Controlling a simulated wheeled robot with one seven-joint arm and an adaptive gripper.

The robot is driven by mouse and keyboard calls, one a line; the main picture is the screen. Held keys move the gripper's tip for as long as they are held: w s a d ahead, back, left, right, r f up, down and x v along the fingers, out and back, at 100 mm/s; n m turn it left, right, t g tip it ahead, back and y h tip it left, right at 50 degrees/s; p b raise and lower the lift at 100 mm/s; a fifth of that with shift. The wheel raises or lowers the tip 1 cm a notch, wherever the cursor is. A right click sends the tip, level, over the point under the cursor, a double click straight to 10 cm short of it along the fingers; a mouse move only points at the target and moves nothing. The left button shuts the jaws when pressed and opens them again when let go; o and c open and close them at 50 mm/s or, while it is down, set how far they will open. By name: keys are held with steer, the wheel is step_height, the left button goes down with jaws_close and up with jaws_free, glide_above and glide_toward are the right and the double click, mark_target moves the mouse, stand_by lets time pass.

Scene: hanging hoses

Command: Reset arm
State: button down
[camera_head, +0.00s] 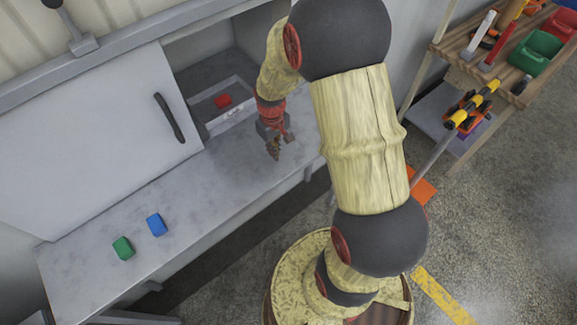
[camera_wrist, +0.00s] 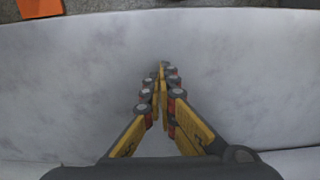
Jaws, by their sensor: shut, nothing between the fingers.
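My gripper (camera_head: 274,148) hangs at the end of my arm above the right part of the grey counter (camera_head: 190,212), in front of the open cabinet space. In the wrist view my gripper (camera_wrist: 162,72) has its fingertips together with nothing between them, and the bare counter (camera_wrist: 240,60) lies behind them. My arm is bent, with its upper links in the middle of the head view.
A blue block (camera_head: 157,224) and a green block (camera_head: 123,248) lie on the counter's left part. A red object (camera_head: 223,101) lies inside the cabinet, beside its white sliding door (camera_head: 90,140). A wooden shelf (camera_head: 462,66) with bins and tools stands at right.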

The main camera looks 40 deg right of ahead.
steer(key=shift+s+d, duration=0.1)
steer(key=shift+s, duration=3.5)
steer(key=s, duration=0.1)
steer(key=s+a+m+g, duration=0.1)
steer(key=s, duration=0.1)
steer(key=shift+s+r, duration=0.1)
step_height(320, 180, up, 27)
steer(key=t+b, duration=0.2)
steer(key=t, duration=0.5)
glide_above(289, 172)
steer(key=s+a, duration=0.9)
steer(key=a, duration=0.3)
steer(key=shift+a+r+n, duration=0.15)
steer(key=shift+a+n, duration=0.15)
steer(key=shift+a, duration=0.1)
